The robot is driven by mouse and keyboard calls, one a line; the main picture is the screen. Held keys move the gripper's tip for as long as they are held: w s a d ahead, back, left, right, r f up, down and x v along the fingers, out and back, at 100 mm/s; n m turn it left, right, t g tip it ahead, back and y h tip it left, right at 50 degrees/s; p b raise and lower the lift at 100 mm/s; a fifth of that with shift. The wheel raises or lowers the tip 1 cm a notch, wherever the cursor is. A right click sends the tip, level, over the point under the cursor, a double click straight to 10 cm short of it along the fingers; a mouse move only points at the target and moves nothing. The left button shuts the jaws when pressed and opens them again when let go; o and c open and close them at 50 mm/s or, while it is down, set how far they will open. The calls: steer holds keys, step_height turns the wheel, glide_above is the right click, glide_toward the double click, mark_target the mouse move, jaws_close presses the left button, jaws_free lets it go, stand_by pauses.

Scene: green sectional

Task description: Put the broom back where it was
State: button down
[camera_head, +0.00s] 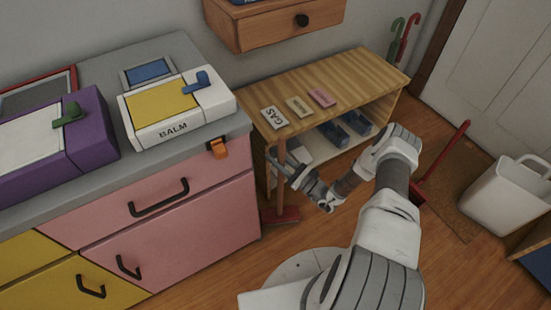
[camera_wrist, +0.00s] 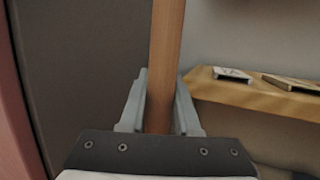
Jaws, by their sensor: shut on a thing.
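A broom stands upright with its brown wooden handle (camera_head: 281,152) in front of the left end of the wooden shelf and its reddish head (camera_head: 281,216) low by the floor. I cannot tell whether the head touches the floor. My gripper (camera_head: 283,168) is shut on the handle, below its upper end. In the wrist view, the handle (camera_wrist: 166,60) runs upright between the two grey fingers of my gripper (camera_wrist: 160,95).
The pink cabinet (camera_head: 180,223) stands close left of the broom. The wooden shelf (camera_head: 345,85), with small labelled cards and blue bins, is behind it. A red long-handled tool (camera_head: 444,158) and a white bin (camera_head: 508,195) stand at right. Floor between is partly hidden by my arm.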

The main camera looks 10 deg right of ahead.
steer(key=c, duration=1.1)
jaws_free()
steer(key=shift+f, duration=0.1)
steer(key=o, duration=0.5)
steer(key=p+v, duration=0.1)
steer(key=v, duration=0.6)
steer(key=shift+s+d+p, duration=0.2)
steer(key=shift+p, duration=0.1)
